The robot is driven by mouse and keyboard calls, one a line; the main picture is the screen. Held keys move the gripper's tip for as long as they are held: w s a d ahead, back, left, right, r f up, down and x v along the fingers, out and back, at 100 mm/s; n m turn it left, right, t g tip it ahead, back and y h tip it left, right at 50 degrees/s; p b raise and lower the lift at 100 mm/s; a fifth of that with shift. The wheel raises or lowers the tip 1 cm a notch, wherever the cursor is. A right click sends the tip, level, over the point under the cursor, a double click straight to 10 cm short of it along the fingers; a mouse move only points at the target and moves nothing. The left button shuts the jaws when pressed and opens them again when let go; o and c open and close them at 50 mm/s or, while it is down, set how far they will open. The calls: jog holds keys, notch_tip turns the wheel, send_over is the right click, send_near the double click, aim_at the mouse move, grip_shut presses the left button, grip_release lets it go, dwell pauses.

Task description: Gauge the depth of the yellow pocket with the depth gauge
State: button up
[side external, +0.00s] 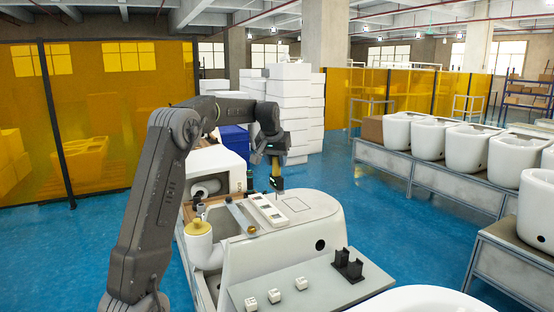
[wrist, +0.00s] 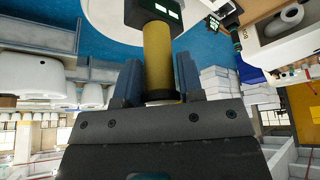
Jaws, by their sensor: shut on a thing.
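My gripper (side external: 274,162) hangs above the white toilet body. In the wrist view its two blue fingers (wrist: 157,78) are closed on the yellow handle of the depth gauge (wrist: 157,50). The gauge's dark head with pale display squares lies beyond the fingers. In the side view the gauge (side external: 275,183) points down, its lower end close above the toilet's top; whether it touches cannot be told. A pale block with dark slots (side external: 267,210) lies on the top, just left of and below the gauge. I cannot make out the yellow pocket.
A grey board (side external: 315,290) in front carries three small white blocks (side external: 275,296) and a black holder (side external: 347,265). More toilets (side external: 464,145) line the right conveyor. Blue floor lies between.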

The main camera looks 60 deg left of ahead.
aim_at(276, 163)
jog(key=shift+f, duration=2.7)
jog(key=shift+f, duration=2.05)
jog(key=shift+r, duration=0.1)
jog(key=shift+r, duration=2.95)
jog(key=shift+d, duration=0.1)
